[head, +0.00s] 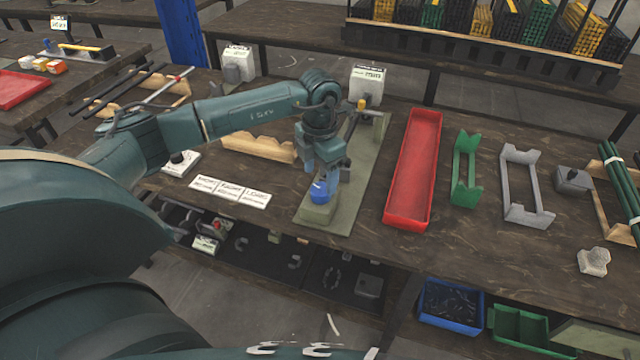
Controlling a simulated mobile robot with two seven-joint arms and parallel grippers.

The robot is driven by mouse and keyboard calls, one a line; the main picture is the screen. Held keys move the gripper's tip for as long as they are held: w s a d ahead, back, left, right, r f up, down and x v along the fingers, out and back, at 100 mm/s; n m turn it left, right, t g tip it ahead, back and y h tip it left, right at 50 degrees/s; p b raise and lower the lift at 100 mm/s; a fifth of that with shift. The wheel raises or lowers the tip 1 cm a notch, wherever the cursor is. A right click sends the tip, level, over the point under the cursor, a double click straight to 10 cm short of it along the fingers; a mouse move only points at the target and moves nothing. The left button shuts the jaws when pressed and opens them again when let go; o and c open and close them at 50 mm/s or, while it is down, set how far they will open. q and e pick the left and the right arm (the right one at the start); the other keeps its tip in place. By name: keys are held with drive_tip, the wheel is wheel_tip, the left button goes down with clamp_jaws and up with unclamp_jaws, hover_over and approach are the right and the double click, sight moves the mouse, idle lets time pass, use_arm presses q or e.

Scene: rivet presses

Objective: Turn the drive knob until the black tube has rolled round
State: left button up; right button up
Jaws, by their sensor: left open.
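My left arm reaches over the bench from the left. My left gripper (325,184) is open and points down over the near end of a flat green-grey fixture (345,205). A bright blue part (319,191) shows at the fingertips, above a pale block. I cannot tell whether this is the drive knob or whether the fingers touch it. A yellow knob-like part (362,104) stands at the fixture's far end. My arm hides part of the fixture, and I see no black tube on it. Dark tubes (118,90) lie at the left. My right gripper is not in view.
Right of the fixture are a long red tray (413,170), a green bracket (465,170) and a grey frame (525,185). A wooden cradle (258,146) and white labels (230,191) lie to the left. A small box with a black knob (180,160) stands further left.

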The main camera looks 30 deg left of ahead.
sight(320, 189)
use_arm(q)
drive_tip(key=shift+f, duration=2.15)
drive_tip(key=shift+c, duration=0.2)
drive_tip(key=c, duration=0.9)
drive_tip(key=shift+c, duration=0.2)
